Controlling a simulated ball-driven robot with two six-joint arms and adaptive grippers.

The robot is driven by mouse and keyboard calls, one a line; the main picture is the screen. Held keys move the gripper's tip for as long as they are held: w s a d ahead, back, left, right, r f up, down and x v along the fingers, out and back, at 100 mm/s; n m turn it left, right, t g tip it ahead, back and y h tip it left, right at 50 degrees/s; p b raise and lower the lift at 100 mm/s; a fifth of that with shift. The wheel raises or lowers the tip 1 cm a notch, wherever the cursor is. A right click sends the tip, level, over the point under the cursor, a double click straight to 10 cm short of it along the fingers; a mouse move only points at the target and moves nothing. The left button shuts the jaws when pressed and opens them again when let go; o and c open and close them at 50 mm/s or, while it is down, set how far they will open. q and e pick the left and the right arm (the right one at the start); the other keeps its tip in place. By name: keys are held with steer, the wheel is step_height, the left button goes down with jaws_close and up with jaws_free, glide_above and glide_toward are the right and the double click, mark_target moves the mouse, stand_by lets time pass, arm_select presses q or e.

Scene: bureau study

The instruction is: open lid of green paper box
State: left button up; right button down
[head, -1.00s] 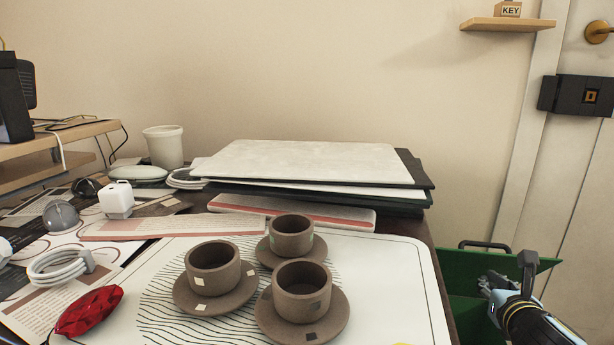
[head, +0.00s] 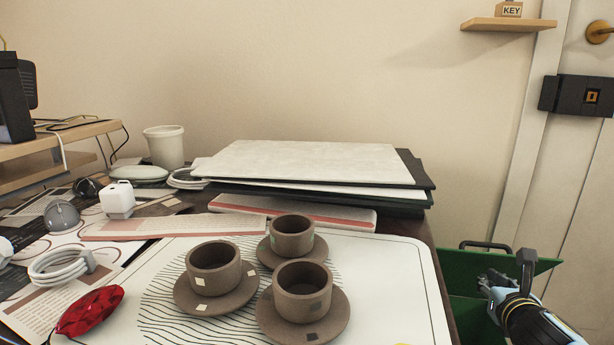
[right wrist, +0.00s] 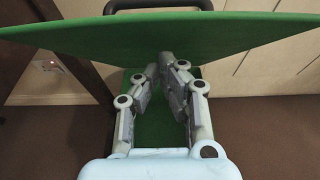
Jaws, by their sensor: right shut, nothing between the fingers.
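The green paper box (head: 470,318) stands low beside the right side of the desk, partly hidden by the desk and my arm. Its green lid (head: 522,265) is raised and tilted, with a black handle (head: 486,244) at its far top edge. My right gripper (head: 486,281) is at the front of the raised lid, over the box. In the right wrist view the lid (right wrist: 150,32) spans the top and the gripper (right wrist: 160,65) is below it, fingers together and empty. Green of the box (right wrist: 160,132) shows between the fingers. Whether they touch the lid is unclear. My left gripper is not visible.
The desk holds a white tray (head: 405,270) with three brown cups on saucers, close to the box. Flat boards (head: 310,160) are stacked behind it. A door with a dark lock (head: 585,96) is at the right, and a wall shelf (head: 508,25) is above.

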mark_target(483, 266)
stand_by(0.5)
